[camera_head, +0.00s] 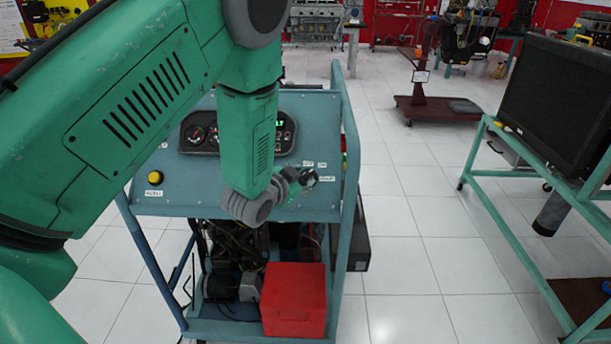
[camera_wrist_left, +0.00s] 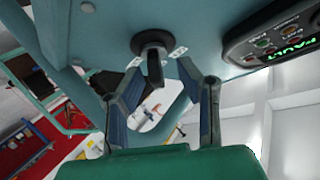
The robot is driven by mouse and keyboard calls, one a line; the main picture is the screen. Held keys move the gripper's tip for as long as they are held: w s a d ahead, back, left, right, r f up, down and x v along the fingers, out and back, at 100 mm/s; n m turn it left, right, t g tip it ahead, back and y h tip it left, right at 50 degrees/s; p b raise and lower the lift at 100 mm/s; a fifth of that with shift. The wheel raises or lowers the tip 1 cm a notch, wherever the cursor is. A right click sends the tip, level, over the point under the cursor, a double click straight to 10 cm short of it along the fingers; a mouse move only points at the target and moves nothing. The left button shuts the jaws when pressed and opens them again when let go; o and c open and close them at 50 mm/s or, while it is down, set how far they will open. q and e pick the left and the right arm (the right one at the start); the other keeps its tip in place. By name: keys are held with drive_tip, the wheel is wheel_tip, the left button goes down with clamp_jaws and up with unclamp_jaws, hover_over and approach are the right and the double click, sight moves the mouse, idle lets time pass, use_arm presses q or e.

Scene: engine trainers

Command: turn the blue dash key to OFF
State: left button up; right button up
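The blue dash (camera_head: 214,192) is a sloped panel on a wheeled engine trainer. Its key switch (camera_wrist_left: 153,50) shows in the left wrist view as a dark round base with a flat dark key sticking out, with small white labels beside it. My left gripper (camera_wrist_left: 158,74) is open, with a finger on either side of the key and gaps showing between fingers and key. In the head view my left gripper (camera_head: 304,180) is at the right part of the dash and hides most of the key. The labels are too small to read. My right gripper is not in view.
A gauge cluster (camera_head: 199,135) with a green "FAULT" display (camera_wrist_left: 291,47) is on the dash, partly behind my arm. A yellow button (camera_head: 155,178) is at left. A red box (camera_head: 294,300) sits below. Floor between is clear.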

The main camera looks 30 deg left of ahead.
use_arm(q)
drive_tip(key=shift+w+d+f, duration=0.15)
drive_tip(key=shift+w+d, duration=0.05)
drive_tip(key=shift+w, duration=0.3)
drive_tip(key=shift+w+d+f, duration=0.15)
drive_tip(key=shift+w, duration=0.35)
drive_tip(key=shift+w+d, duration=0.2)
drive_tip(key=shift+a, duration=0.15)
drive_tip(key=shift+s+a, duration=0.1)
drive_tip(key=shift+a, duration=0.25)
clamp_jaws()
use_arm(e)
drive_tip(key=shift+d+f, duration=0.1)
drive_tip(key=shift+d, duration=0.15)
